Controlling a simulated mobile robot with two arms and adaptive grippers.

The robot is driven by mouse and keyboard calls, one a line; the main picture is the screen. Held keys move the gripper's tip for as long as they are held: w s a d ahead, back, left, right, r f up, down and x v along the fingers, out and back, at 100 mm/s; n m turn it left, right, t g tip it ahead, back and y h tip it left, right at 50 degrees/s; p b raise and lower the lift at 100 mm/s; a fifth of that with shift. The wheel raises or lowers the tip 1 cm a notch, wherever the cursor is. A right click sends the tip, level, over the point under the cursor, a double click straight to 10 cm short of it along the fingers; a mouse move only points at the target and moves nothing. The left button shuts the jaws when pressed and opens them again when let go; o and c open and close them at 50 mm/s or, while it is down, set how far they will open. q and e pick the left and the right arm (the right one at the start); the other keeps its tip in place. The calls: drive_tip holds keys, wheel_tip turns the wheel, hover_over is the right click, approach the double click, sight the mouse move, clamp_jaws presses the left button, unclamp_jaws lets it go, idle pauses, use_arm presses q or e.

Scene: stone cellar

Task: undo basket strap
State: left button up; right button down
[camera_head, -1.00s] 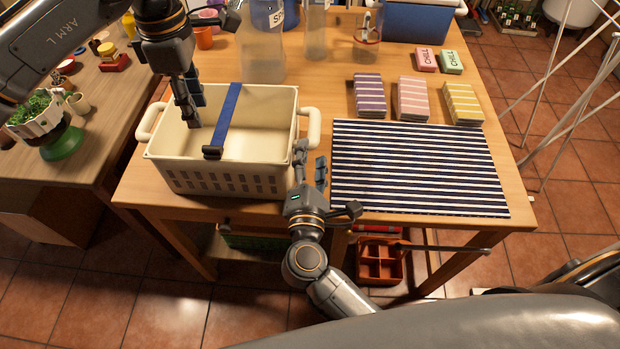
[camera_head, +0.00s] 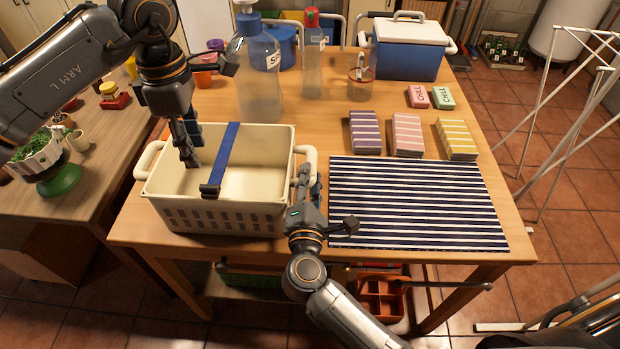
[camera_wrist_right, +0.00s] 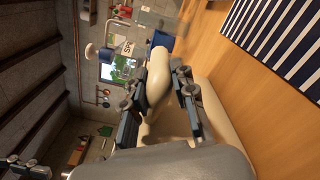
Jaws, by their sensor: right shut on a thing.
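A cream basket (camera_head: 170,212) stands on the wooden table, with a blue strap (camera_head: 229,150) running across its open top from back to front. The strap ends in a dark buckle (camera_head: 210,190) at the front rim. My right gripper (camera_head: 306,176) is shut on the basket's right handle (camera_head: 309,158); the right wrist view shows the pale handle (camera_wrist_right: 158,80) between its two fingers. My left gripper (camera_head: 189,160) points down over the basket's inside, left of the strap and apart from it. Its fingers overlap in the picture, so their opening is unclear.
A striped mat (camera_head: 415,205) lies right of the basket, with folded cloth stacks (camera_head: 407,138) behind it. A spray bottle (camera_head: 262,80), a glass jar (camera_head: 360,85) and a blue cooler (camera_head: 408,52) stand further back. A side table (camera_head: 100,170) is at left.

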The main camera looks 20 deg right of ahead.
sight(206, 186)
use_arm(q)
drive_tip(key=shift+s+a+r+m+t, duration=0.3)
drive_tip(key=shift+s+r+t, duration=0.1)
drive_tip(key=shift+s+r, duration=0.05)
drive_tip(key=shift+s+a+r+m+t, duration=0.25)
drive_tip(key=shift+s+r+m+t, duration=0.05)
drive_tip(key=shift+s+r+t, duration=0.15)
drive_tip(key=shift+h, duration=0.3)
drive_tip(key=f, duration=0.3)
drive_tip(key=w+f, duration=0.1)
drive_tip(key=f, duration=0.7)
drive_tip(key=shift+w+d+f, duration=0.1)
drive_tip(key=shift+w+d, duration=0.1)
drive_tip(key=shift+d, duration=0.1)
clamp_jaws()
